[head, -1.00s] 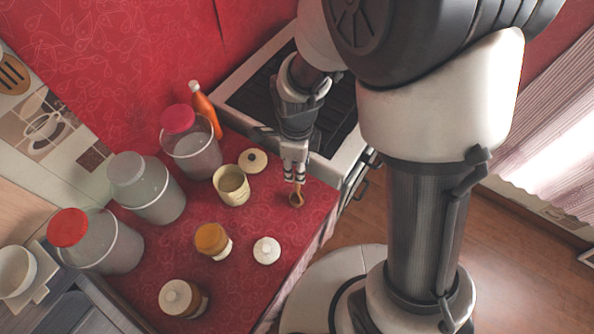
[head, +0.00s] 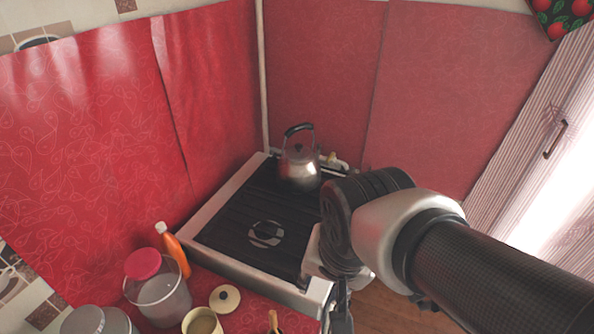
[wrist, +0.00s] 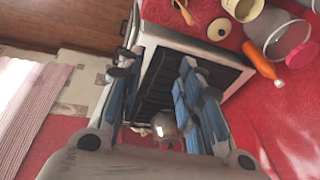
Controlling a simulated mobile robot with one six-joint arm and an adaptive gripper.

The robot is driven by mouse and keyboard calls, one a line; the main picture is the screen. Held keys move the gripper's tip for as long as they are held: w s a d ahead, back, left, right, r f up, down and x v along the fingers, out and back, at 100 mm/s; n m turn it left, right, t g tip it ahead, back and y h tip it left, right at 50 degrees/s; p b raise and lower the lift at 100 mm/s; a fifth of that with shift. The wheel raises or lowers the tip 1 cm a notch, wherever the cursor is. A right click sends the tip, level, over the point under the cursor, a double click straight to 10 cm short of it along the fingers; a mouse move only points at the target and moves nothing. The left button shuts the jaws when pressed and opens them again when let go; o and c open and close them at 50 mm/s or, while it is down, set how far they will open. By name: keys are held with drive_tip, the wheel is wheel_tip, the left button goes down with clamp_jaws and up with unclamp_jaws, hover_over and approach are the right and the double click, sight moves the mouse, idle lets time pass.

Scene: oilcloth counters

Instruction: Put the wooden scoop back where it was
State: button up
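The wooden scoop (head: 273,321) is at the bottom edge of the head view, on the red counter, partly cut off. It also shows at the top of the wrist view (wrist: 185,11), away from my fingers. My gripper (wrist: 152,95) is open in the wrist view, with its two fingers wide apart and nothing between them. In the head view its end is low beside the stove's front corner, mostly cut off. An open cream canister (head: 202,322) stands left of the scoop, and its round lid (head: 225,298) lies on the counter between them.
The stove (head: 230,225) lies behind the counter, with a metal kettle (head: 299,170) at its back. An orange bottle (head: 173,250) and a jar with a pink lid (head: 158,290) stand left of its front. The front of the stove top is clear.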

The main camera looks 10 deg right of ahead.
drive_tip(key=s+d+r+n+t, duration=0.1)
drive_tip(key=s+d+r+n, duration=0.1)
drive_tip(key=s+n, duration=0.3)
drive_tip(key=shift+s+d+r+n, duration=0.15)
drive_tip(key=shift+s+r+n, duration=0.05)
drive_tip(key=shift+r+n, duration=0.25)
